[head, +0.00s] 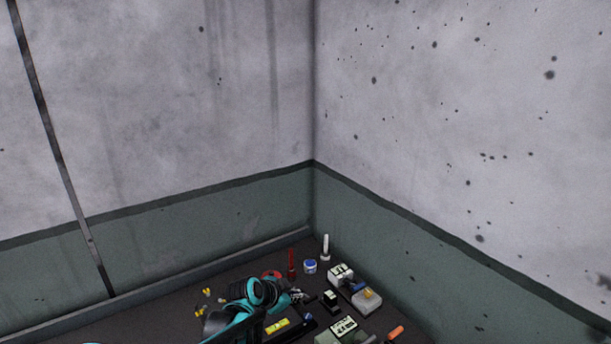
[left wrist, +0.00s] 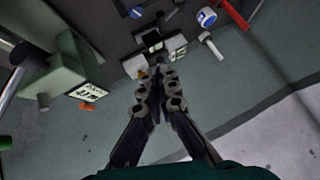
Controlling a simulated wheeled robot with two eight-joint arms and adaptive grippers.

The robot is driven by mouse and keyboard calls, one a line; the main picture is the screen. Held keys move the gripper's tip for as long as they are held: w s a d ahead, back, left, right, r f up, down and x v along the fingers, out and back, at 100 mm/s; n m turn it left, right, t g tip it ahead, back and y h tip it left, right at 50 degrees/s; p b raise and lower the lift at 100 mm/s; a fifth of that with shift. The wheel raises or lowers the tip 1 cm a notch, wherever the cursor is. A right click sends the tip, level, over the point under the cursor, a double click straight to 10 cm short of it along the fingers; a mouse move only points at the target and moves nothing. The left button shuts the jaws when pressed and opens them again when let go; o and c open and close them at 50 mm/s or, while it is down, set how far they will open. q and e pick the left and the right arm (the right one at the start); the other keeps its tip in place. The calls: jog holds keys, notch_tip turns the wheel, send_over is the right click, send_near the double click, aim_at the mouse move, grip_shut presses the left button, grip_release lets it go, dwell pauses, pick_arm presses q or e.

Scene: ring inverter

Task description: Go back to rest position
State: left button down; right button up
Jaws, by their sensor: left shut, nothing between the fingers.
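My left arm, teal and black, reaches over the dark worktop in the lower middle of the head view. Its gripper (head: 298,296) is small there and sits just left of a small black-and-white box (head: 330,300). In the left wrist view my left gripper (left wrist: 157,75) has its fingers together, with nothing held between them. The same view shows a white-and-grey device (left wrist: 140,64) beyond the fingertips and a green-grey device (left wrist: 70,75) to the left. My right gripper is not in view.
A red upright tool (head: 291,264), blue-and-white can (head: 310,266) and white upright tool (head: 325,248) stand near the wall corner. A grey device (head: 365,298), yellow bar (head: 277,326) and orange handle (head: 395,332) lie nearer. Walls (head: 460,130) bound the worktop behind and right.

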pick_arm(q)
jog(key=s+a+r+n+y+b, duration=0.1)
jog(key=s+a+n+b, duration=0.2)
jog(key=s, duration=0.5)
jog(key=s+a+r+n+y+b, duration=0.1)
jog(key=s+a+r+n+y, duration=0.15)
jog(key=s+a, duration=0.45)
jog(key=s+a+f+n+y+b, duration=0.1)
jog(key=s+a+f+n, duration=0.1)
jog(key=s, duration=0.6)
jog(key=s+a+f+n+y+b, duration=0.1)
jog(key=s+f+n, duration=0.3)
jog(key=s, duration=0.4)
jog(key=shift+a+f+n+g+b, duration=0.4)
jog(key=shift+a+b, duration=0.15)
jog(key=shift+a, duration=0.3)
